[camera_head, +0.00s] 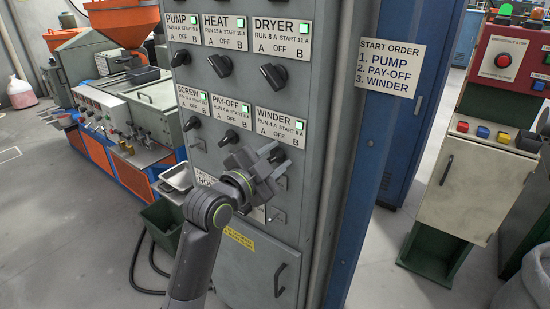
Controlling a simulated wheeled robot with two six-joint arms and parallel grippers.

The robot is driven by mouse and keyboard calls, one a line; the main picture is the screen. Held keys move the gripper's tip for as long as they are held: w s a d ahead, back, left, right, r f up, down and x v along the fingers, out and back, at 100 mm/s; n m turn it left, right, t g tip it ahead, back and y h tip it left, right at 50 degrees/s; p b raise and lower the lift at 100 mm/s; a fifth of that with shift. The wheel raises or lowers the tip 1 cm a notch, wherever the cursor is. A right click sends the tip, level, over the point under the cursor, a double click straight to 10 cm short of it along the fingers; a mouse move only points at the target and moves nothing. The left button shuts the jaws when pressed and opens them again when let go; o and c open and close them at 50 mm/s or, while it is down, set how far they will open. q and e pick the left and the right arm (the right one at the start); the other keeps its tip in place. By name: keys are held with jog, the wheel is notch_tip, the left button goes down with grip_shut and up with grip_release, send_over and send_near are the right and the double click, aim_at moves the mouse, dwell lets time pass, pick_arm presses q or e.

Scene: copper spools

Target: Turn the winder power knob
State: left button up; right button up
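The winder label (281,122) is on the grey control cabinet (320,60), at the lower right of the two rows of labels, with a green lamp lit. The winder knob is below this label and is mostly hidden by my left gripper (277,157). My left gripper comes up from below with its fingertips at the knob's place. I cannot tell whether its fingers touch the knob or how far apart they are. My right gripper is not in view.
Dark knobs sit under the other labels: pump (181,58), heat (218,65), dryer (273,75), screw (191,123) and pay-off (228,137). A start order sign (390,70) hangs on the blue cabinet. A red-topped button box (500,80) stands at the right.

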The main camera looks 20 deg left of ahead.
pick_arm(q)
jog(key=p+v, duration=0.6)
jog(key=v, duration=1.1)
jog(key=shift+s+p, duration=0.2)
jog(key=shift+p, duration=0.15)
jog(key=shift+a, duration=0.1)
